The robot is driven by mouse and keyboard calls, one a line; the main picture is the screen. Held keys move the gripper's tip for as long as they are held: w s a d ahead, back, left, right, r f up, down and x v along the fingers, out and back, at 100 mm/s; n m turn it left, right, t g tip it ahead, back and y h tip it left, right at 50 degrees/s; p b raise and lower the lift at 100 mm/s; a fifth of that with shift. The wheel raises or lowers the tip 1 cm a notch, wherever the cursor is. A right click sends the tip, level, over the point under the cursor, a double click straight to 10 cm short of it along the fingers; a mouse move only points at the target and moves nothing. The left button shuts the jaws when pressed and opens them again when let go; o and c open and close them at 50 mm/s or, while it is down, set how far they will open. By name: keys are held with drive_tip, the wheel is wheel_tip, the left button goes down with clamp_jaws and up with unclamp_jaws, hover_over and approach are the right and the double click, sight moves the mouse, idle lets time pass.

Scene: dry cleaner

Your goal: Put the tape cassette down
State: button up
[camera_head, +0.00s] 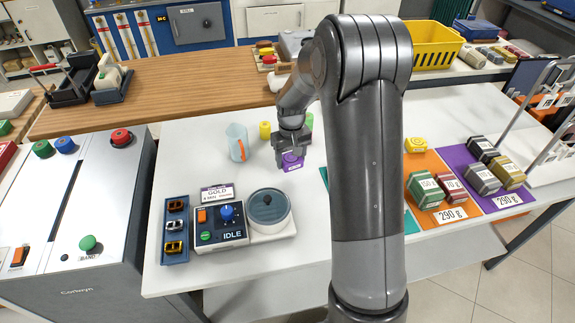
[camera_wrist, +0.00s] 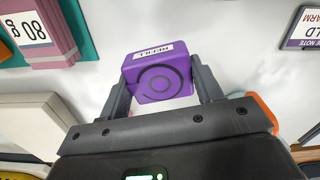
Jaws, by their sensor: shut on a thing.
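The tape cassette, a purple block with a white label and ring marks on its face, is between my fingers in the wrist view (camera_wrist: 158,88). In the head view the cassette (camera_head: 291,163) shows under my gripper (camera_head: 292,152), over the white table (camera_head: 340,125). My gripper is shut on the cassette, one finger on each side. Whether the cassette's underside touches the table I cannot tell. My arm hides part of the table to the right.
A clear jug (camera_head: 237,142) and a yellow cup (camera_head: 265,130) stand left of my gripper. The control box (camera_head: 222,225), a round-lidded device (camera_head: 270,208) and a blue tray (camera_head: 174,228) stand in front. Orange (camera_head: 428,162) and purple mats with packs lie right. Bare table surrounds the cassette.

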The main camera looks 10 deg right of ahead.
drive_tip(key=s+d+r, duration=0.5)
drive_tip(key=d+r, duration=0.1)
drive_tip(key=d, duration=0.3)
drive_tip(key=w+d+r+m, duration=0.1)
drive_tip(key=w+d+r, duration=0.1)
drive_tip(key=w+d, duration=0.9)
drive_tip(key=w+d+r+m, duration=0.1)
drive_tip(key=w+d+r, duration=0.35)
drive_tip(key=d, duration=0.95)
drive_tip(key=w+a+f, duration=0.2)
drive_tip(key=w+f, duration=0.1)
drive_tip(key=w+a+f, duration=0.2)
drive_tip(key=w, duration=0.1)
drive_tip(key=w+a+f, duration=0.2)
drive_tip(key=w+f, duration=0.1)
drive_tip(key=w, duration=0.1)
drive_tip(key=shift+a+f, duration=0.3)
drive_tip(key=shift+f, duration=2)
drive_tip(key=shift+f, duration=0.2)
drive_tip(key=o, duration=1)
drive_tip(key=shift+c, duration=0.2)
